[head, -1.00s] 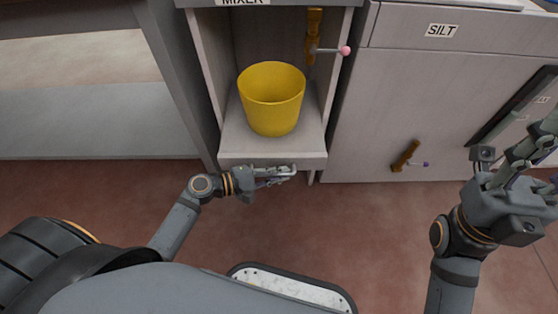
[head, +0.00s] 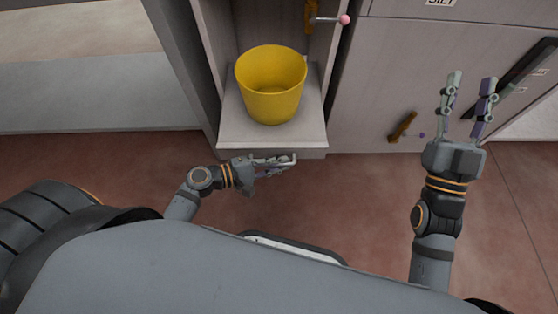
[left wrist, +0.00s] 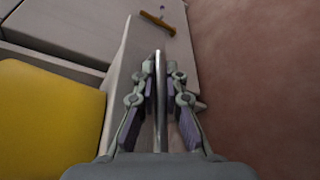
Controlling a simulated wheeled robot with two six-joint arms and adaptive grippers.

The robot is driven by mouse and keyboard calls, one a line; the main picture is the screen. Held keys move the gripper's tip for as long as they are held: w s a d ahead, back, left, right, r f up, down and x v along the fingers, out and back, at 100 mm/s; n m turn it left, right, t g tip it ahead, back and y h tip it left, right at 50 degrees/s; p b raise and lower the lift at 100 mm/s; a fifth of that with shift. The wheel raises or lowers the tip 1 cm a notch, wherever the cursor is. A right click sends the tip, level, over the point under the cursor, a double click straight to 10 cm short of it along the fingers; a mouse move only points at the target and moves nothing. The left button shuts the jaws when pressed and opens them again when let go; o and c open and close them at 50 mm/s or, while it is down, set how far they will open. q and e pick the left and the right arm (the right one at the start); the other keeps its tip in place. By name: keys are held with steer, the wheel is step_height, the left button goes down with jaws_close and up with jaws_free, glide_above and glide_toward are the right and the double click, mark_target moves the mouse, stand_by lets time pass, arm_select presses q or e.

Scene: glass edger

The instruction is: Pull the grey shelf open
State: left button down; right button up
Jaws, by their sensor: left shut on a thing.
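The grey shelf (head: 235,133) stands partly out of the open grey compartment, in the lower middle of the head view. A yellow bucket (head: 271,88) stands upright on it; its side fills the left of the left wrist view (left wrist: 45,115). My left gripper (head: 284,162) is at the shelf's front edge, shut on a thin grey handle bar (left wrist: 161,95) that runs between its fingers in the left wrist view. My right gripper (head: 469,82) is open and empty, in front of the cabinet at the right.
A brown bracket with a pink-ended lever (head: 345,20) is at the compartment's upper right. A smaller brown handle (head: 403,126) is on the cabinet front (head: 375,85) to the right. Red-brown floor (head: 330,205) in front of the shelf is clear.

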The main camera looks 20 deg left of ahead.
arm_select(q)
steer(key=c, duration=1.7)
jaws_free()
steer(key=shift+v, duration=5.95)
steer(key=shift+a, duration=0.1)
